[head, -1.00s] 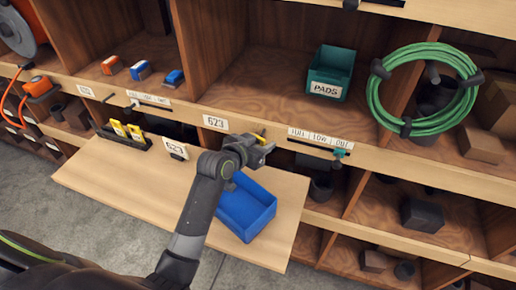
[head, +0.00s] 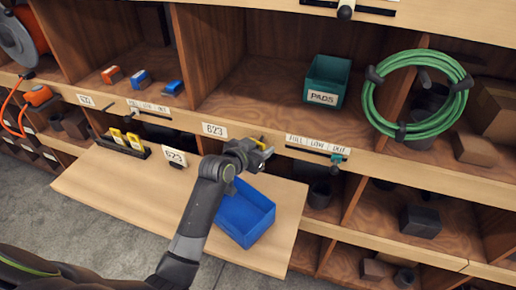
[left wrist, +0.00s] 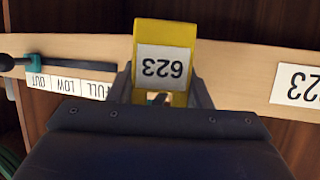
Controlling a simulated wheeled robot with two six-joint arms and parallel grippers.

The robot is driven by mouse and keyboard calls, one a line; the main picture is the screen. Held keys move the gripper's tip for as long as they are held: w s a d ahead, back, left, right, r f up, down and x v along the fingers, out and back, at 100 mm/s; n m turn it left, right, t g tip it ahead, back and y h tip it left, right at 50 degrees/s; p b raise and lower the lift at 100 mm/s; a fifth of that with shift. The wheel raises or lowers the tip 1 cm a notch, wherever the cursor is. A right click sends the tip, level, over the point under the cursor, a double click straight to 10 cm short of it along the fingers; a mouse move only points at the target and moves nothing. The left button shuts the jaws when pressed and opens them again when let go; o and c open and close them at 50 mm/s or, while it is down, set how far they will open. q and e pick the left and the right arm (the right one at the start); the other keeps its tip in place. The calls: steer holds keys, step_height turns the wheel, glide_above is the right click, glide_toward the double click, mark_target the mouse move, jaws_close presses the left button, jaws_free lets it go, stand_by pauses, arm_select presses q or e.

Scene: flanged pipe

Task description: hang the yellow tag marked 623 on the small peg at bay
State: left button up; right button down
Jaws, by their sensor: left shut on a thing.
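The bay label (left wrist: 299,86) shows at right there. The rail is behind the tag. I cannot make out the small peg; the tag or gripper may hide it. My right gripper is not in view.
A blue bin (head: 246,215) sits on the pull-out board (head: 110,185) below my arm. A black rack (head: 122,148) with yellow tags and a white 623 card (head: 174,157) are at left. A FULL/LOW/OUT slider (head: 318,148) is just right of the gripper. A teal PADS bin (head: 326,80) stands above.

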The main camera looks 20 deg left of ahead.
arm_select(q)
steer(key=shift+w+r, duration=0.15)
steer(key=o, duration=1)
steer(key=shift+o, duration=0.2)
steer(key=shift+d+r, duration=0.1)
steer(key=shift+d, duration=0.05)
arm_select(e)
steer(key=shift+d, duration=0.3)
